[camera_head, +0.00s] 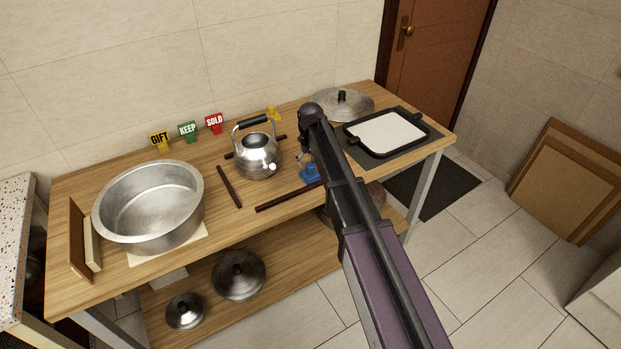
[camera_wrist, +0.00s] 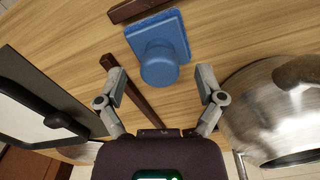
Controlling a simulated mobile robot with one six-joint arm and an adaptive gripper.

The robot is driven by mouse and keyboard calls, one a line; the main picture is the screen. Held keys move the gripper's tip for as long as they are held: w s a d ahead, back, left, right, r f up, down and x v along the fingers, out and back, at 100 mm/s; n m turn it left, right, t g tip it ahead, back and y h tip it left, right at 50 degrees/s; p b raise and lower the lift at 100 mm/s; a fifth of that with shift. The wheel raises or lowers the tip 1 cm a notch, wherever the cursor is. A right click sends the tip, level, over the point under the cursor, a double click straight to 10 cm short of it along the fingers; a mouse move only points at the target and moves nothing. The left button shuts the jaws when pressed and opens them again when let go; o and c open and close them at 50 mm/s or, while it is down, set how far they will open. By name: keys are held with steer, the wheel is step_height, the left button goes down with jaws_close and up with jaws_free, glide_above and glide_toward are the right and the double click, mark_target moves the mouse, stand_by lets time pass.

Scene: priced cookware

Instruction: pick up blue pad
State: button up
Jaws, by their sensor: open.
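The blue pad (camera_head: 311,173) is a small square block with a round knob, on the wooden table right of the kettle. In the head view my arm partly covers it. In the wrist view the blue pad (camera_wrist: 172,30) shows whole, its knob toward my gripper (camera_wrist: 159,80). My gripper is open and empty, with one finger on each side of the line to the knob. The fingertips look short of the knob and apart from it. In the head view my gripper is mostly hidden behind my arm.
A steel kettle (camera_head: 257,156) stands close left of the pad; it also shows in the wrist view (camera_wrist: 265,115). Dark wooden strips (camera_head: 229,187) lie around the kettle. A black-framed griddle (camera_head: 388,133) lies right, a lid (camera_head: 343,104) behind, a large pot (camera_head: 150,205) left.

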steer(key=shift+f, duration=0.45)
stand_by(0.3)
jaws_close()
